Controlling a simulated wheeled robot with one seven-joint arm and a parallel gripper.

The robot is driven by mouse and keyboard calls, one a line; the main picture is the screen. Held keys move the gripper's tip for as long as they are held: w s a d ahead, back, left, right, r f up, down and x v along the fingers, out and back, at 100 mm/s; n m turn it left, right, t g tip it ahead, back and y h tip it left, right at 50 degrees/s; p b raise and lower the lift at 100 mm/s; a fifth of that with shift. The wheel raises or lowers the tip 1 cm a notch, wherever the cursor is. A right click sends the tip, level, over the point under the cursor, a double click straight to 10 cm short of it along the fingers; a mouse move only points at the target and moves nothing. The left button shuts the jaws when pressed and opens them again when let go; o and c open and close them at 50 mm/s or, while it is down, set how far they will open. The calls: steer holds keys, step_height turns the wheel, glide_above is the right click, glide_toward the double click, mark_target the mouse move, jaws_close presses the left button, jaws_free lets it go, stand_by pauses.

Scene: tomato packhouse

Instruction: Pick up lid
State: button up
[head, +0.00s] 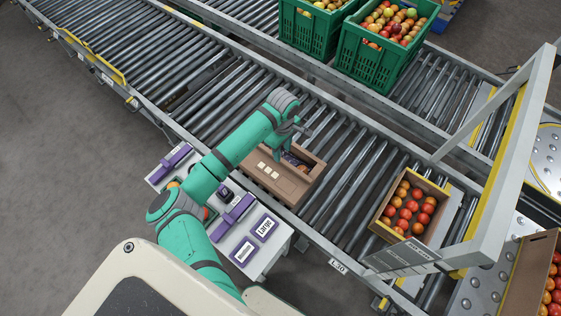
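An open brown cardboard box (282,190) stands on the roller conveyor at the middle of the head view. Its near side carries several small pale labels. Dark and purple contents show inside, partly hidden by my arm. I cannot make out a separate lid for certain. My gripper (295,138) hangs at the end of the green arm, pointing down over the back of the box's opening. The fingers are small and partly hidden, so I cannot tell whether they are open, or whether they touch anything.
A pale side table (272,255) holds purple pieces and signs reading "Large" (265,228) and "Medium" (243,251). A tomato box (372,226) stands to the right near a metal frame (502,150). Green crates (372,66) stand behind. Rollers (345,165) right of the brown box are clear.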

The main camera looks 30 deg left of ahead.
mark_target(282, 160)
steer(key=f, duration=0.6)
steer(key=shift+w+a+f, duration=0.1)
steer(key=shift+w+f, duration=0.15)
steer(key=shift+f, duration=0.1)
steer(key=shift+s+a+f, duration=0.15)
steer(key=shift+a, duration=0.05)
steer(key=shift+d, duration=0.15)
jaws_close()
